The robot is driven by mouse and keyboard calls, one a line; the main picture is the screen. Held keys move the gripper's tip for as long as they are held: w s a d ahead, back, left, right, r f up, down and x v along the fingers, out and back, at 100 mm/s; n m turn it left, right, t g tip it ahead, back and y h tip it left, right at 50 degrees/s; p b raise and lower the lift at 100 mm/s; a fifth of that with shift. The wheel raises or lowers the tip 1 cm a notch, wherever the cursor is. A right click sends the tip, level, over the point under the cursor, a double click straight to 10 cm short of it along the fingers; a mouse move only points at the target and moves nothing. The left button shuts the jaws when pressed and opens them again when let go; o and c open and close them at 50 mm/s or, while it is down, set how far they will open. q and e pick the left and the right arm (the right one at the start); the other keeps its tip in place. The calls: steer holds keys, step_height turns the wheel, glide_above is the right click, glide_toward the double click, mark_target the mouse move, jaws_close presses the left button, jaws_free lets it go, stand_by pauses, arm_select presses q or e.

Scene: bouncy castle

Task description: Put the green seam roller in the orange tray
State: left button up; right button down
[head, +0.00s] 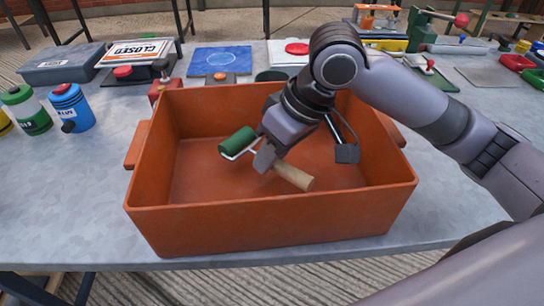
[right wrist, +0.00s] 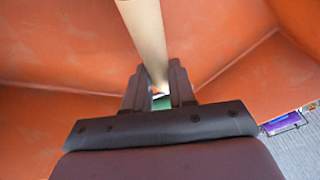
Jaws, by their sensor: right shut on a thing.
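The green seam roller (head: 237,142) has a green cylinder, a thin metal frame and a pale wooden handle (head: 294,177). My right gripper (head: 265,158) is shut on it near where the handle meets the frame. The roller is within the walls of the orange tray (head: 270,220); I cannot tell whether it touches the floor. In the right wrist view the handle (right wrist: 146,35) runs up from between the fingers of my right gripper (right wrist: 160,88), with the orange tray (right wrist: 60,45) all around. My left gripper is not in view.
White-green and blue bottles (head: 71,107) stand left of the tray. A grey box (head: 62,63), a closed sign (head: 137,52) and a blue plate (head: 220,61) lie behind it. More tools crowd the back right. The grey table (head: 455,190) is clear right of the tray.

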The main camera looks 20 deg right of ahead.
steer(key=shift+f, duration=0.15)
steer(key=shift+f, duration=0.1)
steer(key=shift+f+p, duration=0.35)
steer(key=shift+f, duration=0.05)
steer(key=c, duration=0.9)
jaws_free()
steer(key=shift+c, duration=0.2)
steer(key=shift+r+b, duration=0.4)
steer(key=shift+r, duration=0.1)
steer(key=p+v, duration=0.3)
steer(key=v, duration=0.9)
steer(key=shift+r+p, duration=0.2)
steer(key=shift+p, duration=0.1)
